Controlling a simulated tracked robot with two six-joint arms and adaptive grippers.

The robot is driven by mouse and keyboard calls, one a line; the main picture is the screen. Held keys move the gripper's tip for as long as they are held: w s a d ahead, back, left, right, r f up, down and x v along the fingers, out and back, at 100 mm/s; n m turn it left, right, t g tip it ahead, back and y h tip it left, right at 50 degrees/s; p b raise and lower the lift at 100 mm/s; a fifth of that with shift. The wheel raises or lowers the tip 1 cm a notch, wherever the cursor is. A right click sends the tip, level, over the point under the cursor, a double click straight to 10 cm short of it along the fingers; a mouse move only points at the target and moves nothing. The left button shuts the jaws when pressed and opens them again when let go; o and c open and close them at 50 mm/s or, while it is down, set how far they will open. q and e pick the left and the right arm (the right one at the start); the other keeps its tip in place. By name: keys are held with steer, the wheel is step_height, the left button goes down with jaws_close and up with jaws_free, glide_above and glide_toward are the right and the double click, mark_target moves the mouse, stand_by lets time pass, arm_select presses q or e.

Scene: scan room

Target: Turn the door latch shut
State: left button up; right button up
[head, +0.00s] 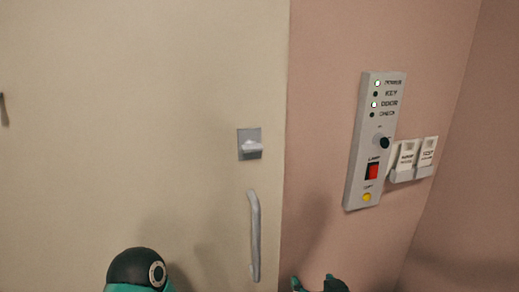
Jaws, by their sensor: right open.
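The door latch (250,146) is a small light thumb-turn on a square grey plate, near the right edge of the cream door (120,90). Its knob looks roughly level, and nothing touches it. My right gripper (318,285) shows only its dark and teal fingertips at the bottom edge, right of the door handle and well below the latch. It is open, with nothing seen between the tips. My left gripper is out of view; a black and teal joint of my arm shows at the bottom left.
A grey vertical pull handle (255,236) sits below the latch. On the pink wall to the right are a control panel (376,140) with lamps, a knob, a red switch and a yellow button, and two white holders (413,160). The space before the latch is clear.

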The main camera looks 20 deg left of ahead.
steer(key=s+a+r+n+t+y, duration=0.1)
steer(key=s+a+r, duration=0.1)
steer(key=r, duration=0.6)
steer(key=s+a+r+n+t+y, duration=0.1)
steer(key=s+a+r+t, duration=0.15)
steer(key=r, duration=0.65)
steer(key=y, duration=0.2)
glide_toward(254, 151)
steer(key=shift+t, duration=0.25)
steer(key=p+x, duration=0.3)
steer(key=x, duration=0.7)
steer(key=shift+f, duration=0.2)
steer(key=shift+c, duration=0.4)
